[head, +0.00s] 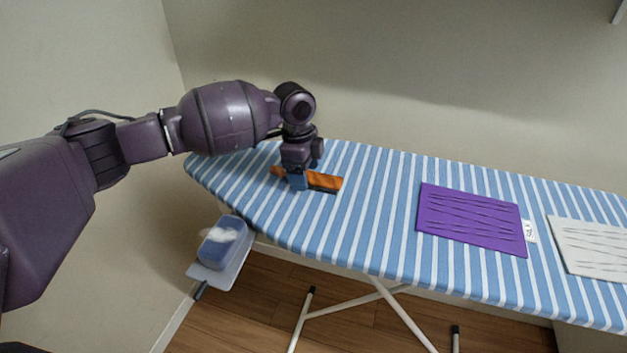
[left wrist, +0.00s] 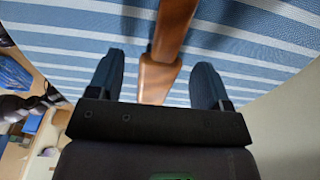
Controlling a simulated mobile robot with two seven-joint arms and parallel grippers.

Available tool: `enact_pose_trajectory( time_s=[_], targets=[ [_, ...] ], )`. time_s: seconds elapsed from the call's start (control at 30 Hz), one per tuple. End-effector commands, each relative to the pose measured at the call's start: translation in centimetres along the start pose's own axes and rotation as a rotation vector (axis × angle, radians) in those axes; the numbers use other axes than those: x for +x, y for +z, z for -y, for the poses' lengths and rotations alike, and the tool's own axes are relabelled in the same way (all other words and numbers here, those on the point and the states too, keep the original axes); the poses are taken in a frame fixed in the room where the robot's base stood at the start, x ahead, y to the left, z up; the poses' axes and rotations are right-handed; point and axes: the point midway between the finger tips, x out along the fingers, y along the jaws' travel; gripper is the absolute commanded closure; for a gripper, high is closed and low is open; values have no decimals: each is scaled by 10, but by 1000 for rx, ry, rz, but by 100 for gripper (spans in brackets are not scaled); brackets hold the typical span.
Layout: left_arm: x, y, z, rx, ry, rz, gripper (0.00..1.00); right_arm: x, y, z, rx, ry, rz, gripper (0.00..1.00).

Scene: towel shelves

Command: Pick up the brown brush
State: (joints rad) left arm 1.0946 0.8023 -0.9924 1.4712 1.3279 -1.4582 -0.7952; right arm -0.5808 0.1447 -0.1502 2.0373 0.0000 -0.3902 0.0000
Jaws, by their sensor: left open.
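The brown brush (head: 325,182) lies on the blue-and-white striped ironing board (head: 370,210), toward its left end. In the left wrist view the brush (left wrist: 172,35) runs between the two blue fingers, with a gap on each side. My left gripper (head: 298,181) is open, pointing down over the brush, which it partly hides in the head view. In the left wrist view the fingertips of my left gripper (left wrist: 157,75) are apart and the brush is not clamped. My right gripper is not in view.
A purple folded cloth (head: 470,219) and a white cloth (head: 590,248) lie farther right on the board. A small shelf with a blue container (head: 221,243) sits below the board's left end. A wall stands behind the board. The board between brush and purple cloth is clear.

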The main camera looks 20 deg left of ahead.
Motion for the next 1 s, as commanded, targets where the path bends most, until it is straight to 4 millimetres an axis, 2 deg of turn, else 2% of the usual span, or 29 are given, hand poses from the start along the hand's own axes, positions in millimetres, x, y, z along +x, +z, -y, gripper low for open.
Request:
enact_pose_trajectory(
  time_s=[0.1,0.3,0.37,0.7,1.0],
  targets=[
    [11,0,0,-1,1,1,28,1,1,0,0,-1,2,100],
    [10,0,0,-1,-1,0,28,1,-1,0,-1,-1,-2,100],
    [10,0,0,-1,-1,0,35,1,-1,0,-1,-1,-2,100],
    [10,0,0,-1,-1,0,86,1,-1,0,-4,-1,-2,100],
    [4,-1,0,0,-2,0,86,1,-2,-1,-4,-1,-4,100]
  ],
)
